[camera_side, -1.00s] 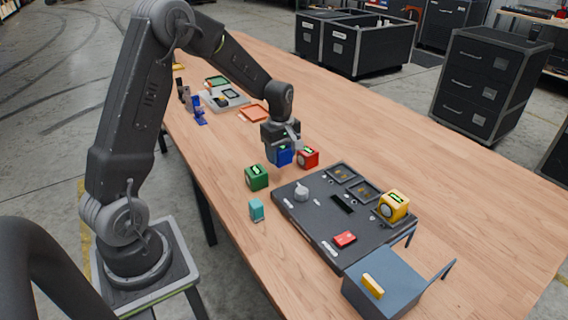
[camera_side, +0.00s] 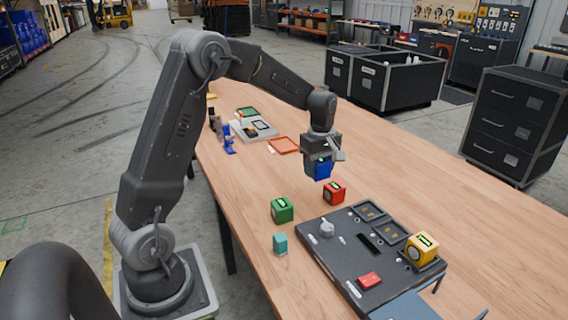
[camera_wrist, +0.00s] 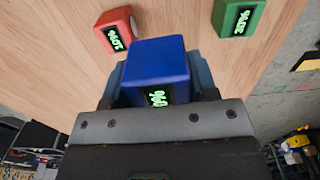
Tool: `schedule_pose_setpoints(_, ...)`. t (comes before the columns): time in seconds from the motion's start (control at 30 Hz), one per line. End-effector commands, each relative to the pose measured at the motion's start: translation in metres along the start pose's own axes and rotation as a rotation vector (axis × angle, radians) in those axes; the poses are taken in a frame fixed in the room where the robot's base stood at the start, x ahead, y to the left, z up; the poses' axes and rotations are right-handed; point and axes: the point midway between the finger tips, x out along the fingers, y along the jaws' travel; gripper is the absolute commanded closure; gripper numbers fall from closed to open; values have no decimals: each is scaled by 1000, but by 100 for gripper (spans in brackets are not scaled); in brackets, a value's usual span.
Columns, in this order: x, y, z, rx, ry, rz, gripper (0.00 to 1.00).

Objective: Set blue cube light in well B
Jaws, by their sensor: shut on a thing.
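A blue cube (camera_side: 322,168) with a small lit display is held in my gripper (camera_side: 318,170), above the table and clear of it. In the wrist view the blue cube (camera_wrist: 157,68) sits between the two fingers, its green-lit display facing the camera. The dark board (camera_side: 340,262) has square wells along its far side. Two wells (camera_side: 368,211) (camera_side: 391,232) look empty, and a yellow cube (camera_side: 422,248) sits at the right end of that row. Well letters are too small to read.
A red cube (camera_side: 334,193) and a green cube (camera_side: 282,210) stand on the table (camera_side: 440,190) behind the board. A teal block (camera_side: 280,244) stands left of it. An orange tray (camera_side: 284,145) lies farther back.

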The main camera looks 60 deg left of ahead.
Motion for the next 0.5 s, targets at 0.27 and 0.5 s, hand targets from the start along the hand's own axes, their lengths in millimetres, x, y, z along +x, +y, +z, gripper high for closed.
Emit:
schedule_pose_setpoints(0.27,6,68,114,21,0,0,78)
schedule_pose_setpoints(0.5,10,88,184,21,0,-1,78)
